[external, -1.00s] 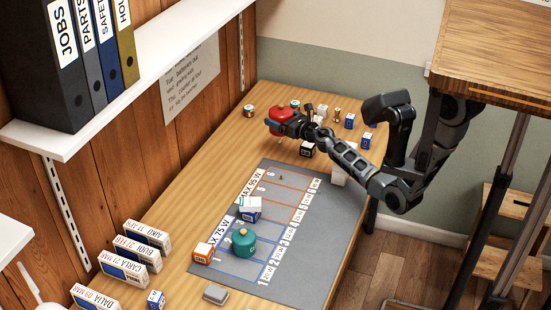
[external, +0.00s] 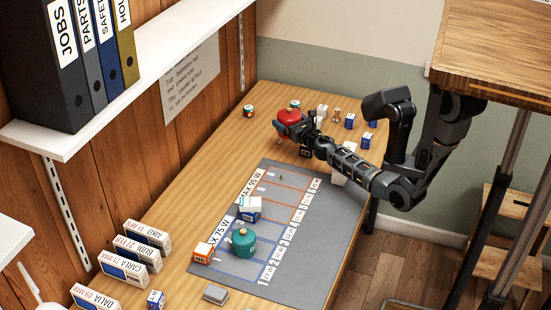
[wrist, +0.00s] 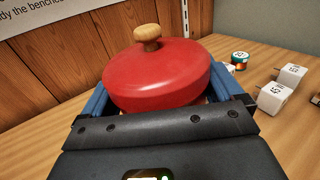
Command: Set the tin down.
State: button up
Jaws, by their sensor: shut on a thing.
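The red round tin (wrist: 160,85) has a lid with a pale wooden knob and fills the middle of the wrist view. In the external view the same red tin (external: 289,115) is over the far part of the bench, beyond the grey mat. My gripper (external: 292,128) is shut on it, with a blue finger along each side. The tin looks about upright. Its underside is hidden, so I cannot tell whether it touches the bench.
Small boxes and jars, among them a white box (wrist: 275,97) and a green-topped jar (wrist: 239,59), stand right of the tin. The grey mat (external: 325,220) holds a teal pot (external: 243,243) and boxes. Bare wood (external: 215,150) lies left of the tin.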

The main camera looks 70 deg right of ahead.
jog(key=w+a+f+b, duration=0.1)
jog(key=f+b, duration=0.1)
jog(key=w+a+f+b, duration=0.2)
jog(key=f, duration=0.1)
jog(key=w+a+f+b, duration=0.1)
jog(key=w+f+b, duration=0.1)
jog(key=f+b, duration=0.1)
jog(key=shift+a, duration=0.15)
dwell(0.3)
jog(key=shift+f+b, duration=0.35)
jog(key=shift+b, duration=0.05)
jog(key=shift+f, duration=0.1)
jog(key=o, duration=0.8)
